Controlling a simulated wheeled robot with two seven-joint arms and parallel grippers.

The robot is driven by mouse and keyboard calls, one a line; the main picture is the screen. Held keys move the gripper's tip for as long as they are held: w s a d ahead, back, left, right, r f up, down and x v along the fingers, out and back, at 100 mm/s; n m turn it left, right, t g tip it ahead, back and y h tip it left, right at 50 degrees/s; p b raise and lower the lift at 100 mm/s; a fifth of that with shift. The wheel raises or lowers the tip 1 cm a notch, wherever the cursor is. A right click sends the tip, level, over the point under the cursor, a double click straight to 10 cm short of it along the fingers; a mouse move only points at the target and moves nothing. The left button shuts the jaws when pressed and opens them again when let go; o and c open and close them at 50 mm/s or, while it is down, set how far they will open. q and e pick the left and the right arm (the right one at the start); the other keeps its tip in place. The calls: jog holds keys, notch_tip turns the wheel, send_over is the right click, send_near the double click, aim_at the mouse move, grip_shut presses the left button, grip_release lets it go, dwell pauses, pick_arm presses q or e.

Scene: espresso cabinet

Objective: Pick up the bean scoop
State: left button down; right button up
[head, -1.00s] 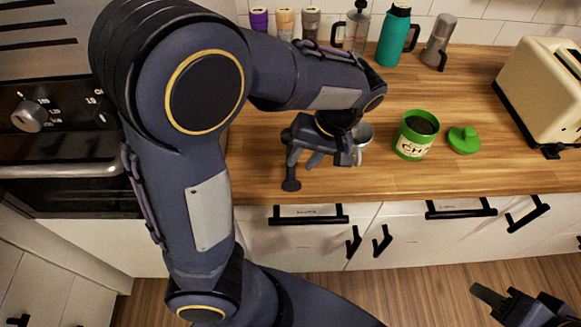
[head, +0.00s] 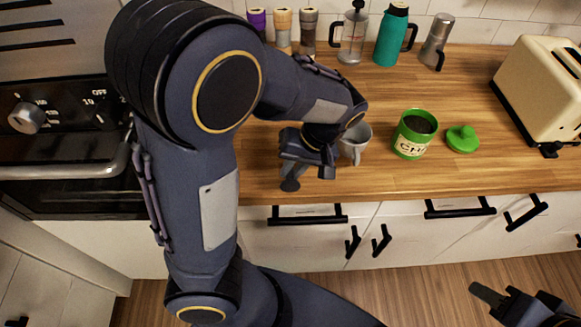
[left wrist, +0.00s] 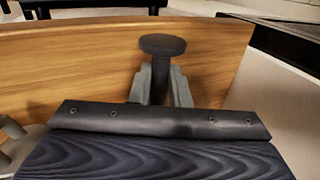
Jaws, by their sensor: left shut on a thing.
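The bean scoop, as far as I can tell, is the dark piece with a rounded end (head: 290,185) at my left gripper (head: 297,170), near the front edge of the counter. In the left wrist view its dark round end (left wrist: 162,45) and short stem stand between the grey fingers of the left gripper (left wrist: 161,82). Those fingers are shut on the stem. The rest of the scoop is hidden by the gripper. My right gripper (head: 510,301) is partly in view at the bottom right, away from the counter. Its opening is unclear.
A cream toaster (head: 541,92) is at the right. A teal flask (head: 392,38) stands at the back.

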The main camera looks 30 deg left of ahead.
pick_arm(q)
jog(key=shift+r, duration=0.6)
jog(key=shift+s+p+v, duration=0.1)
jog(key=shift+p+v, duration=0.05)
jog(key=shift+v, duration=0.45)
jog(key=shift+s+p+v, duration=0.15)
jog(key=shift+v, duration=0.5)
jog(key=s+d+r, duration=0.5)
jog(key=d+r, duration=0.4)
jog(key=d, duration=0.3)
jog(key=shift+s+r, duration=0.25)
